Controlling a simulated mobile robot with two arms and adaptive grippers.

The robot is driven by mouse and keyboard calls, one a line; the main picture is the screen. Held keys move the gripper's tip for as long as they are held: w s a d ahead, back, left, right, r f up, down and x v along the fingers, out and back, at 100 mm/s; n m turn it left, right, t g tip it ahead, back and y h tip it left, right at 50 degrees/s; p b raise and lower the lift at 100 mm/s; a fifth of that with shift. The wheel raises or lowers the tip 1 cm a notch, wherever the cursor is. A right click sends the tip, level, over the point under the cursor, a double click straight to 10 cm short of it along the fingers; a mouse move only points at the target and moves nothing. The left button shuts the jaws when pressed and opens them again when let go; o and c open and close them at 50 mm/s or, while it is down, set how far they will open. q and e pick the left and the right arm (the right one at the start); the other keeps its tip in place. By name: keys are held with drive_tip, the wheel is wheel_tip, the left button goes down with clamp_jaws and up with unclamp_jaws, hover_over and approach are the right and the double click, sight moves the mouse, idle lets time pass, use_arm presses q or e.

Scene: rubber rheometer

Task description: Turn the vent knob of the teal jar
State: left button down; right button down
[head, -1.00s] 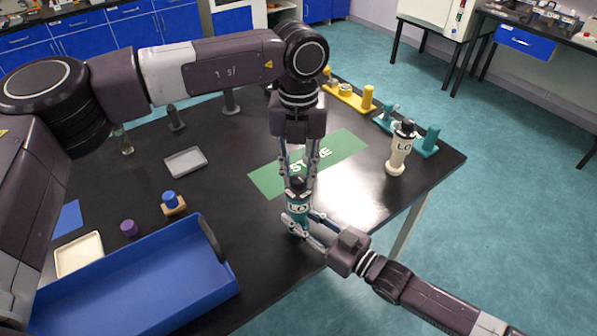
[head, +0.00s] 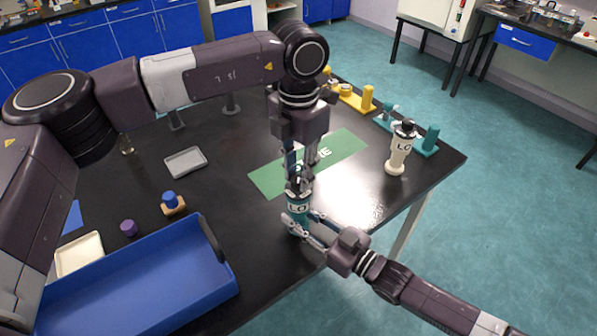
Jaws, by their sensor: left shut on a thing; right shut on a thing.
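The teal jar (head: 297,209) stands upright on the black table near its front edge, with an "LO" label and a dark top. My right gripper (head: 299,223) comes in from the lower right and is shut around the jar's lower body. My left gripper (head: 299,187) points straight down from above and is shut on the dark vent knob at the jar's top. The fingers hide most of the knob, so its turn angle cannot be seen.
A green mat (head: 267,180) lies behind the jar. A white jar (head: 400,150) stands at the right by a teal stand (head: 430,140). A blue tray (head: 140,290), a grey tray (head: 186,162) and a purple knob (head: 129,228) are on the left.

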sight(298, 177)
use_arm(q)
drive_tip(key=m, duration=0.4)
drive_tip(key=shift+m, duration=2.8)
drive_tip(key=c, duration=1.6)
unclamp_jaws()
drive_tip(key=shift+r, duration=0.15)
wheel_tip(298, 177, up, 12)
drive_tip(key=shift+f, duration=0.1)
